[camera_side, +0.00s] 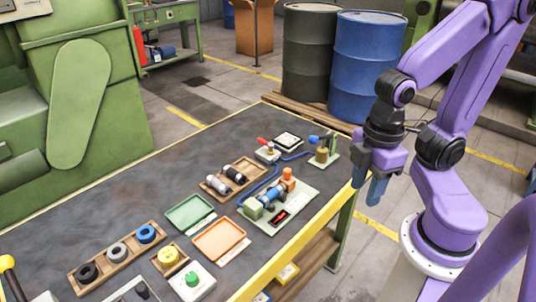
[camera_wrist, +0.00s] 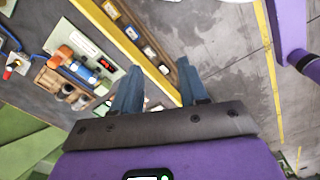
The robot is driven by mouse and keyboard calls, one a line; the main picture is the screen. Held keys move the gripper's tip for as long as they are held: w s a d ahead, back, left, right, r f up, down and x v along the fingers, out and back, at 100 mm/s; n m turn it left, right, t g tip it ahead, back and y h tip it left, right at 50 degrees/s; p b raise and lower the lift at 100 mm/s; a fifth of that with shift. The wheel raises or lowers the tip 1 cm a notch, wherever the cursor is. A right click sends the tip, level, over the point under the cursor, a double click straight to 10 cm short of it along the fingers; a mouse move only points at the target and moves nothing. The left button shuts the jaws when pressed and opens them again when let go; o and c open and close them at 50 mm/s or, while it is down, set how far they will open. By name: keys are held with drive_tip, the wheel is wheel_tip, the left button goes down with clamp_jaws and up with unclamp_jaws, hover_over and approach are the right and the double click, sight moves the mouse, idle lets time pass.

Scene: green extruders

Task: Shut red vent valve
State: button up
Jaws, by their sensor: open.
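The red vent valve (camera_side: 263,141) is a small red lever on a pale block near the back edge of the bench. Its lever points away to the upper left of the block in the side view. In the wrist view the red lever (camera_wrist: 7,74) shows at the far left edge. I cannot tell its valve position. A blue hose runs near the block. My gripper (camera_side: 367,184) hangs beyond the bench's right edge, open and empty, well apart from the valve. In the wrist view its two blue fingers (camera_wrist: 158,68) are spread over the bench edge and floor.
Near the valve are a green fixture plate (camera_side: 301,203) with an orange-capped part, a post with a blue knob (camera_side: 314,139) and a wooden tray (camera_side: 213,188) of cylinders. Green (camera_side: 190,212) and orange (camera_side: 219,240) trays lie in front. Drums stand behind the bench.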

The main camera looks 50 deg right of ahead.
drive_tip(key=w+a+m+y, duration=0.1)
drive_tip(key=w+a+m, duration=0.25)
drive_tip(key=w, duration=0.85)
drive_tip(key=m+t, duration=0.4)
drive_tip(key=m, duration=0.6)
hover_over(265, 142)
drive_tip(key=s+d, duration=0.4)
drive_tip(key=s, duration=0.3)
wheel_tip(265, 142, down, 3)
drive_tip(key=shift+n+y, duration=0.25)
drive_tip(key=shift+y, duration=0.15)
drive_tip(key=x, duration=1.1)
drive_tip(key=w+x, duration=0.1)
drive_tip(key=x, duration=0.5)
drive_tip(key=shift+d, duration=0.1)
drive_tip(key=shift+c, duration=0.2)
clamp_jaws()
